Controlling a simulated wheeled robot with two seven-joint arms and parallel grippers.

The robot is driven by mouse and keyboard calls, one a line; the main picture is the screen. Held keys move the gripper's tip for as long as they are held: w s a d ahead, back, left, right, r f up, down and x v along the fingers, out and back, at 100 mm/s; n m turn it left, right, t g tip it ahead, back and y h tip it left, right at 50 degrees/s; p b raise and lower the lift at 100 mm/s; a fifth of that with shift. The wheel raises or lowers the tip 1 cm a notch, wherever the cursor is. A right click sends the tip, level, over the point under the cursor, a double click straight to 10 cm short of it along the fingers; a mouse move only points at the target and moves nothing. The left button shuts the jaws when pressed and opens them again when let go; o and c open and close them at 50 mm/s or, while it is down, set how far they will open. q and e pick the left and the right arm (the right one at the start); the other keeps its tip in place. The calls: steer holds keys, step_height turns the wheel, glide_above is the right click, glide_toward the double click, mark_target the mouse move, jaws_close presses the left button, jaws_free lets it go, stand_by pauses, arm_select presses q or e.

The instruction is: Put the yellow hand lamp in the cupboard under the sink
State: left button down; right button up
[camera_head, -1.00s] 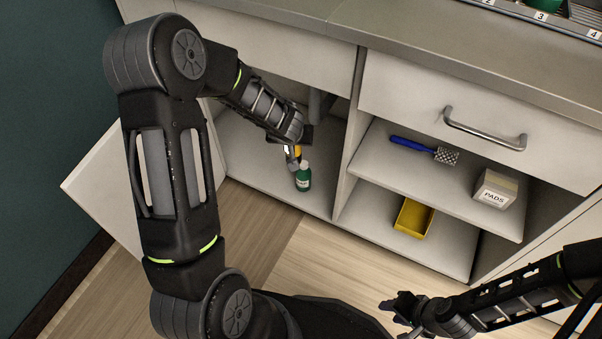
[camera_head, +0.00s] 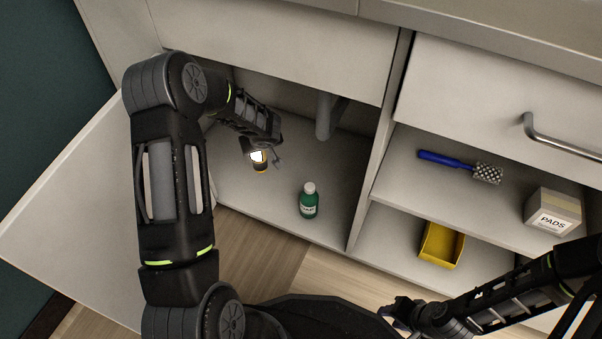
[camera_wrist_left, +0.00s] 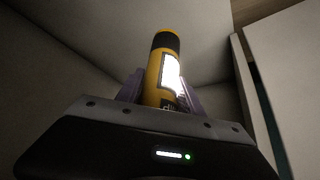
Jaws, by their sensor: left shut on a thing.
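My left gripper (camera_head: 262,152) reaches into the cupboard and is shut on the lamp. The left wrist view shows the lamp (camera_wrist_left: 165,75) between the two fingers (camera_wrist_left: 160,90). I cannot tell whether its lower end touches the cupboard floor. My right gripper (camera_head: 398,308) is at the lower right, away from the cupboard; its fingers are too dark and small to read.
A green bottle (camera_head: 309,203) stands on the cupboard floor, right of the lamp. A grey pipe (camera_head: 325,115) hangs behind it. The cupboard door (camera_head: 75,190) is open at left.

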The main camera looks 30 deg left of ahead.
mark_target(261, 168)
arm_select(q)
steer(key=shift+f+b, duration=1.15)
steer(key=shift+f, duration=2)
steer(key=shift+f, duration=0.1)
step_height(261, 168, down, 4)
steer(key=shift+r+b, duration=0.15)
steer(key=shift+b, duration=0.6)
steer(key=shift+r, duration=0.1)
steer(key=shift+f+b, duration=0.25)
steer(key=shift+b, duration=0.05)
steer(key=c, duration=0.7)
jaws_free()
steer(key=shift+r, duration=0.1)
steer(key=shift+c, duration=0.2)
